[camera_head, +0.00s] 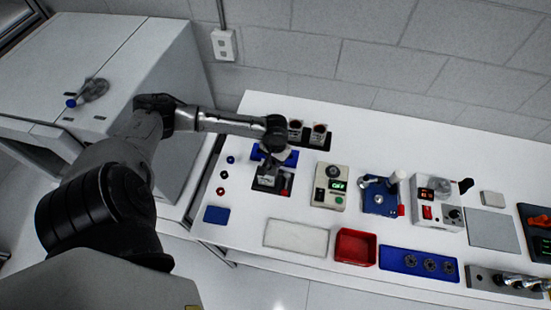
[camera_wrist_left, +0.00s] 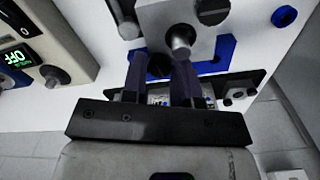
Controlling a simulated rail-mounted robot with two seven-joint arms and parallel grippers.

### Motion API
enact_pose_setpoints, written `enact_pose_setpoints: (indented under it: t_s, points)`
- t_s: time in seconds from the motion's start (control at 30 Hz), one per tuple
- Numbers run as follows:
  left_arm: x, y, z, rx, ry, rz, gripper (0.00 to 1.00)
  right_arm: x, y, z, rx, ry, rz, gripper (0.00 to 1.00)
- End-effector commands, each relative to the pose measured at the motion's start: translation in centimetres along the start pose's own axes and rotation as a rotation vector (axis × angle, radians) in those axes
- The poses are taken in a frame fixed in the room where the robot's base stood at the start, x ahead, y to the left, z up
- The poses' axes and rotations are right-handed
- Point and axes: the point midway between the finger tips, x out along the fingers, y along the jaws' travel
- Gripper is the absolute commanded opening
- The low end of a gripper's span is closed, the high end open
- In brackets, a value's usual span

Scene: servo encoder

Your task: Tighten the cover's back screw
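In the head view my left arm reaches in from the left. Its gripper (camera_head: 275,145) points down over the back of a small fixture (camera_head: 263,186) with a dark base, grey block and blue part. In the left wrist view the two dark fingers (camera_wrist_left: 162,68) stand apart, with a gap between them. A grey block (camera_wrist_left: 160,18), which looks like the cover, lies just past the fingertips. A silver round-headed post (camera_wrist_left: 180,40) is close to the right fingertip; I cannot tell whether they touch. A dark slotted screw head (camera_wrist_left: 212,11) sits on the block. My right gripper is out of view.
Right of the fixture stand a beige box with a green display (camera_head: 331,187), a blue device (camera_head: 379,197) and a grey control box (camera_head: 437,203). A red bin (camera_head: 355,248) and blue tray (camera_head: 418,265) are in front.

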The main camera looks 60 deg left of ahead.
Motion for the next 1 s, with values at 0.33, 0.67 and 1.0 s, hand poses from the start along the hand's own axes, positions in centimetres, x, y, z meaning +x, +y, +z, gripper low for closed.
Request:
enact_pose_setpoints:
  t_s: [0.33,0.67,1.0]
  points:
    - [0.0,0.0,0.0,0.0,0.0,0.0,0.0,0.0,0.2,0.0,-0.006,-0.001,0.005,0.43]
    - [-0.4,0.0,0.0,0.096,-0.001,0.001,0.0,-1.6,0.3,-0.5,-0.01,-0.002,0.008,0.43]
    - [-0.4,0.0,0.0,0.361,-0.001,0.001,0.0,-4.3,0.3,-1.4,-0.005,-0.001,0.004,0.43]
